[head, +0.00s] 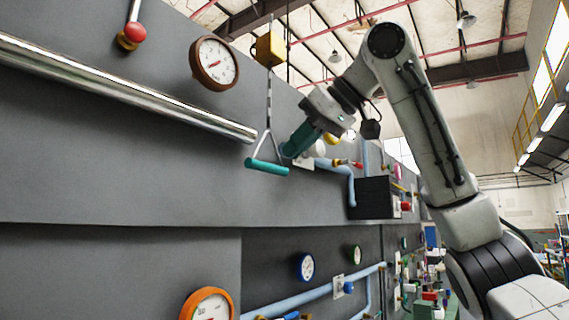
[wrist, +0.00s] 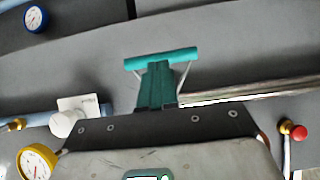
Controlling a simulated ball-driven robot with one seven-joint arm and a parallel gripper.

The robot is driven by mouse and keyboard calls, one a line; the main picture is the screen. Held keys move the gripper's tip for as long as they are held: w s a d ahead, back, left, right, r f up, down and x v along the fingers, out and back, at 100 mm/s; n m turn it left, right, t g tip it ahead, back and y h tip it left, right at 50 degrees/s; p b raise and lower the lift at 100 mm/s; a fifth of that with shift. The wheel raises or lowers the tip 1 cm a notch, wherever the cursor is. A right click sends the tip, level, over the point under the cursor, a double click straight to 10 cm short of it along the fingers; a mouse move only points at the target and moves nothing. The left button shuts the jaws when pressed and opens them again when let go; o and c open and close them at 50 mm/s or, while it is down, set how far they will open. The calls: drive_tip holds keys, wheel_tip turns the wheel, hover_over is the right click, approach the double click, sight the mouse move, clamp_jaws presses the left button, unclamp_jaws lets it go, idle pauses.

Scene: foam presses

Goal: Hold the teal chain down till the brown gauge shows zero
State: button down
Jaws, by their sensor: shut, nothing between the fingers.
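The teal chain's pull bar (head: 267,167) hangs on a triangular wire from a chain under a yellow box (head: 270,49) on the grey wall. The brown gauge (head: 214,63) is up and left of it, with a white face and a red needle; its numbers are too small to read. My gripper (head: 288,151), with teal fingers, is shut and empty, just right of the bar and slightly higher in the head view. In the wrist view the bar (wrist: 178,57) lies across just beyond my fingertips (wrist: 157,66). I cannot tell whether they touch.
A thick metal pipe (head: 130,88) runs along the wall, ending left of the chain. A red-knobbed lever (head: 134,32) is at upper left. An orange gauge (head: 207,304) is below. A dark box (head: 374,198) and blue pipes are to the right.

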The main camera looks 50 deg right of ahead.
drive_tip(key=shift+b+v, duration=0.35)
drive_tip(key=shift+v, duration=2.4)
